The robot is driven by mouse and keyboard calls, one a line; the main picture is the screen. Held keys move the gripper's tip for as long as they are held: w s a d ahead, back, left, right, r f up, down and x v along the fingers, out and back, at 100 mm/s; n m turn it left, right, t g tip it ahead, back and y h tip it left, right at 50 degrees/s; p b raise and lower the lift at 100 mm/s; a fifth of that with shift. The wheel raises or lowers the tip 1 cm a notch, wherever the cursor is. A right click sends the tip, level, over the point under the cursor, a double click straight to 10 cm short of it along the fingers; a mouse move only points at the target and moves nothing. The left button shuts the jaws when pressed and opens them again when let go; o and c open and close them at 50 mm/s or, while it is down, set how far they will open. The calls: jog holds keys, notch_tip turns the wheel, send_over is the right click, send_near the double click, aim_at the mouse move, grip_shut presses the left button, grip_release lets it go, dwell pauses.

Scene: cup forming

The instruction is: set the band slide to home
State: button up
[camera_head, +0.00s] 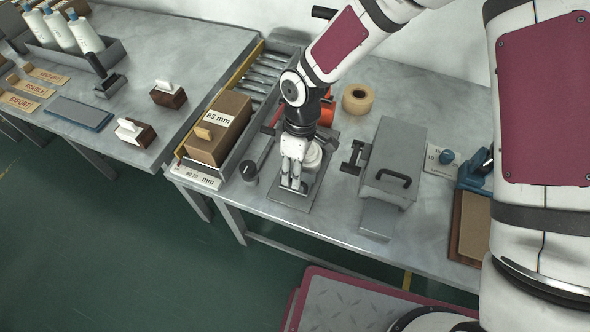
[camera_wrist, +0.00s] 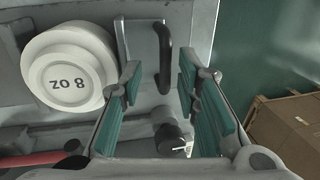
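No part is labelled as the band slide; a grey plate (camera_wrist: 143,42) with a black bar handle (camera_wrist: 165,55) in the wrist view may be it. The plate lies beside a round white block (camera_wrist: 68,66) marked 8 oz. My gripper (camera_head: 293,186) points down over the small machine (camera_head: 293,202) at the table's middle. In the wrist view my gripper (camera_wrist: 160,72) is open, its green pads apart on either side of the handle's line. I see no contact with the handle. In the head view my gripper hides the handle.
A dark knob (camera_wrist: 170,139) shows low in the wrist view. Left of the machine, a brown 85 mm box (camera_head: 218,128) stands on a roller conveyor. A grey handled machine (camera_head: 393,165) stands to the right, a tape roll (camera_head: 357,99) behind.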

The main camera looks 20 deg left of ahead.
notch_tip(320, 180, up, 12)
jog(key=w, duration=0.2)
jog(key=shift+w+f, duration=0.15)
jog(key=shift+w, duration=0.05)
jog(key=shift+d, duration=0.1)
dwell(0.4)
jog(key=d+r+m+t+h, duration=0.1)
jog(key=d+r+m+t, duration=0.5)
jog(key=d+r, duration=1.1)
jog(key=s+d+r+m, duration=0.3)
jog(key=s+d+m, duration=0.2)
jog(key=s+d, duration=0.1)
jog(key=s+d+r+m+t, duration=0.1)
jog(key=s+d+r+m, duration=0.2)
jog(key=s+d+m, duration=0.3)
jog(key=shift+s+d+r+t+y, duration=0.15)
jog(key=shift+d+r+t+y, duration=0.2)
jog(key=shift+d, duration=0.45)
